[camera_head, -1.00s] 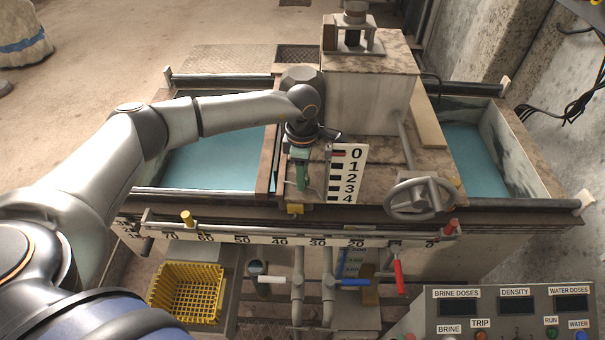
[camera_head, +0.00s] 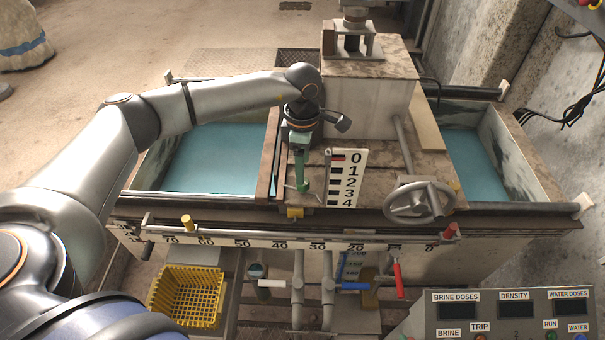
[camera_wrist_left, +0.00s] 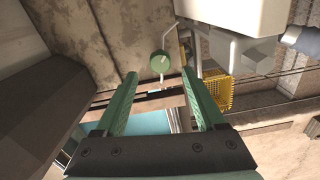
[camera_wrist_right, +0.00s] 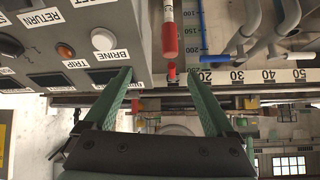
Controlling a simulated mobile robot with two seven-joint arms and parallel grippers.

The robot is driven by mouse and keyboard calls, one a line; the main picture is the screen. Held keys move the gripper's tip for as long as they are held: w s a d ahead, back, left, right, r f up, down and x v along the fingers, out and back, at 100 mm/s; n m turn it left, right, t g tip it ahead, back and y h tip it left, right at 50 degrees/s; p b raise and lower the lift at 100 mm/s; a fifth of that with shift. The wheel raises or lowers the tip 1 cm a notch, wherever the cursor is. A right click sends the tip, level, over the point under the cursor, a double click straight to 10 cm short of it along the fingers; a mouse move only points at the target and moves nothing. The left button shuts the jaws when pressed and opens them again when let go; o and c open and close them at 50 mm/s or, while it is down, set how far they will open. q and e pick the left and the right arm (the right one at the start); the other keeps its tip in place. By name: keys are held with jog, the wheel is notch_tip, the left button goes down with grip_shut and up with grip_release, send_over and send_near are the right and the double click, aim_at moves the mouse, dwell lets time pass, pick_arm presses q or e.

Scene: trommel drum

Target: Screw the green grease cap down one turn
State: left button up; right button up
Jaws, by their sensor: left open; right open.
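The green grease cap (camera_wrist_left: 158,62) is a small round cap with a thin pale cross bar. In the left wrist view it lies just beyond my left fingertips, between them in the picture, with a gap on both sides. My left gripper (camera_wrist_left: 159,74) is open and empty. In the head view my left gripper (camera_head: 304,166) points down over the deck, left of the number plate; there its green fingers and the cap are hard to tell apart. My right gripper (camera_wrist_right: 160,82) shows only in its own wrist view, open and empty, near the control panel.
The number plate (camera_head: 346,178) stands close right of my left gripper. A grey handwheel (camera_head: 418,203) is further right. A long scale bar (camera_head: 262,240) runs along the front. The control panel (camera_head: 470,318) is at lower right, and a yellow basket (camera_head: 187,296) at lower left.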

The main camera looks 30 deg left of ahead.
pick_arm(q)
notch_tip(320, 180, up, 7)
dwell(0.3)
notch_tip(320, 180, down, 12)
jog(key=n+p, duration=0.1)
jog(key=n, duration=2.6)
jog(key=shift+r+p, duration=0.1)
jog(key=shift+p, duration=0.2)
jog(key=shift+c, duration=0.4)
grip_shut()
